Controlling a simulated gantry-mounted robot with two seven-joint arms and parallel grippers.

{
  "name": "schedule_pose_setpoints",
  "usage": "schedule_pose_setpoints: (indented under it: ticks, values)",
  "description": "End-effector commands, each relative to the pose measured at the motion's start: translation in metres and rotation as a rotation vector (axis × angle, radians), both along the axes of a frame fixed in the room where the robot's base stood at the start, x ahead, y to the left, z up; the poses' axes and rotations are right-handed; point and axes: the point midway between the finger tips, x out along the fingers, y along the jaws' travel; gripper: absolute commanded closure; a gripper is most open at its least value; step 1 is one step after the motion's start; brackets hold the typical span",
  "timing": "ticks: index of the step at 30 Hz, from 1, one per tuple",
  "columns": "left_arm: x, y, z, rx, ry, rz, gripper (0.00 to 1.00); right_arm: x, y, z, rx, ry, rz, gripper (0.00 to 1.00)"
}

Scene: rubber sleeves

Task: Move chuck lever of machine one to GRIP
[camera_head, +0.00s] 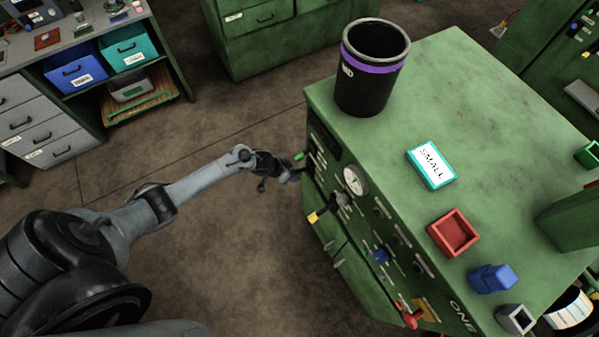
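Machine one (470,120) is a green cabinet at the right, with "ONE" at its lower front edge. Its front panel carries a green-tipped lever (300,156), a yellow-handled lever (316,216), a blue knob (381,255) and a red-handled lever (411,318). The panel labels are too small to read, so I cannot tell which is the chuck lever. My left gripper (290,174) is at the panel's left end, just below the green-tipped lever and above the yellow one. Its fingers are dark and small; contact and opening cannot be made out. My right gripper is not in view.
On the machine top stand a black bin with a purple band (372,85), a "SMALL" box (431,164), a red tray (453,233), a blue block (492,278) and a grey holder (515,319). A round gauge (355,181) sits on the front. Open floor lies left.

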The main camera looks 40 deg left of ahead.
Motion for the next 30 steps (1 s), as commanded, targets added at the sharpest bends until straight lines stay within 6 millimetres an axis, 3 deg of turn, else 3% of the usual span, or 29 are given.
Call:
schedule_pose_setpoints:
  ticks: [16, 17, 20, 30]
  values:
    - [-0.0028, 0.0050, 0.0021, 0.005, 0.018, 0.011, 1.00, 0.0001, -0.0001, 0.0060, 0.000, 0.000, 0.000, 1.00]
    - [-0.0028, 0.0051, 0.0022, 0.005, 0.018, 0.011, 0.55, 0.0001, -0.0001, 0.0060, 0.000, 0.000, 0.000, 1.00]
    - [-0.0028, 0.0052, 0.0021, 0.005, 0.018, 0.011, 0.40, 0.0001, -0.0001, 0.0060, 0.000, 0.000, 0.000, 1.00]
    - [-0.0040, 0.0060, 0.0032, 0.005, 0.018, 0.012, 0.39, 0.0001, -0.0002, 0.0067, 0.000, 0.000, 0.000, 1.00]
